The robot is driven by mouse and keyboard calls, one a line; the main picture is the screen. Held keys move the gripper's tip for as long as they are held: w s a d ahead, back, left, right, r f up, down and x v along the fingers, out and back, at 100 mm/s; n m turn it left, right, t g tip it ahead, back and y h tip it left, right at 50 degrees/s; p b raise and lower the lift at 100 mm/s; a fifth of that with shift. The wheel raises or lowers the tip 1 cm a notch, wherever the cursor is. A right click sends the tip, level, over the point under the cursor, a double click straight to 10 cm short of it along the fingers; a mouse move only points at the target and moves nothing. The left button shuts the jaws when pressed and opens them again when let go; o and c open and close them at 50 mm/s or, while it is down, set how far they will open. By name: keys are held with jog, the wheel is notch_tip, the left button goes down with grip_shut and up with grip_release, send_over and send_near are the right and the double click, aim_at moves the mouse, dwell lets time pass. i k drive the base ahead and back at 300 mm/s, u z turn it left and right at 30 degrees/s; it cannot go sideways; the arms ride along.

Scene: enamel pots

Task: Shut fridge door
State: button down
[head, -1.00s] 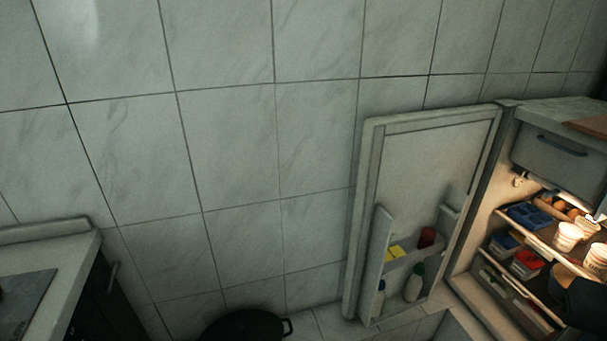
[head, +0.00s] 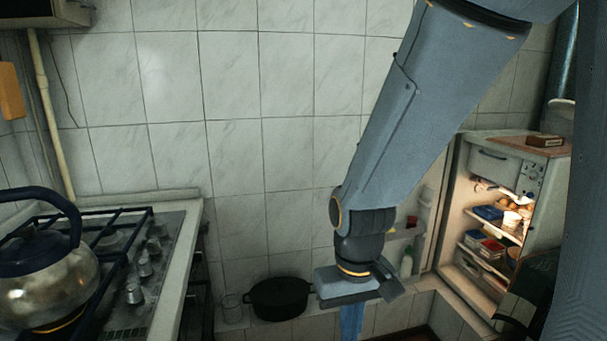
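The fridge (head: 545,185) stands at the right with its lit inside exposed. Its door (head: 431,198) is wide open, swung to the left against the tiled wall. My arm hides much of the door. A white bottle (head: 406,264) and a red item show in the door's shelves. My gripper (head: 351,322) points down at the lower middle, in front of the wall and left of the visible door part. I see no contact with the door. Its fingers run toward the bottom edge, and their gap cannot be made out.
A stove (head: 140,270) with a large kettle (head: 45,275) stands at the left. A black pot (head: 279,298) and a glass (head: 232,308) sit low by the wall, left of my gripper. Food containers (head: 490,247) stand on the fridge shelves. A wooden board lies on the fridge top.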

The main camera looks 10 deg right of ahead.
aim_at(426, 202)
jog(key=i, duration=0.5)
jog(key=z, duration=0.6)
jog(key=i, duration=0.8)
jog(key=z, duration=0.55)
